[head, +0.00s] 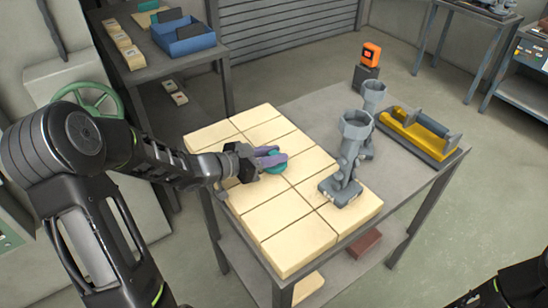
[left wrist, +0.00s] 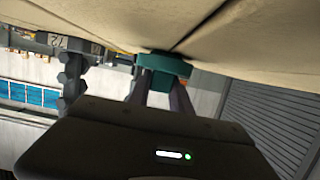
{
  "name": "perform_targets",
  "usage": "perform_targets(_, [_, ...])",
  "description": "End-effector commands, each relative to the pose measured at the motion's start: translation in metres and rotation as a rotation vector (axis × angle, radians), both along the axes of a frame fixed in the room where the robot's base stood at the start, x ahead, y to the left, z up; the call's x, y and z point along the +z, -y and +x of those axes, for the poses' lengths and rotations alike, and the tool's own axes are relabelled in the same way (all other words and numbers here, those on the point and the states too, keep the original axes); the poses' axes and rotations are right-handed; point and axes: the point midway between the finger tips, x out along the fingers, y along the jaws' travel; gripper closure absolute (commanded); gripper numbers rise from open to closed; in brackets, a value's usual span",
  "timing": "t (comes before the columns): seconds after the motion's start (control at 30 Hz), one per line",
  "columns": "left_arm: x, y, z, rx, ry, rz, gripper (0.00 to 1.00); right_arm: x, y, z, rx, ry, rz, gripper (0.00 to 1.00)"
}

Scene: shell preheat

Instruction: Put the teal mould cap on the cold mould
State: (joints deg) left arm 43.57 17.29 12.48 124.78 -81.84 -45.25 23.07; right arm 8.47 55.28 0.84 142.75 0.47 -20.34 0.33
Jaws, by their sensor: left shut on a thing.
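The teal mould cap (head: 277,167) is at the cream block surface on the table, partly hidden by my left gripper (head: 270,158). The left gripper is shut on the cap, which also shows between the fingertips in the left wrist view (left wrist: 163,63). There the cap looks right against the blocks; I cannot tell whether it touches them. I cannot tell which is cold. My right gripper is out of view.
The cream blocks (head: 285,212) cover the table's left part. A yellow-and-grey tool (head: 418,133) lies at the right, and an orange device (head: 371,54) stands at the back. A side table holds a blue bin (head: 184,38).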

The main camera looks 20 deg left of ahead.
Motion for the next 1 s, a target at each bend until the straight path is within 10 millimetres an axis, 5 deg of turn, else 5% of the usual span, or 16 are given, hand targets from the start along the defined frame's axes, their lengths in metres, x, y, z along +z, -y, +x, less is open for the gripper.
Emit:
perform_targets(0.17, [0.016, 0.0, 0.0, -0.001, 0.003, 0.004, 1.0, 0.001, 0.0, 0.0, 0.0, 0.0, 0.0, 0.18])
perform_targets(0.6, [0.092, 0.0, 0.0, -0.001, 0.003, 0.003, 1.0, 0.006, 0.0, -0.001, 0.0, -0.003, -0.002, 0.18])
perform_targets(1.0, [0.1, 0.0, 0.0, 0.0, 0.0, 0.0, 1.0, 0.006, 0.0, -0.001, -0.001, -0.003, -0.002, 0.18])
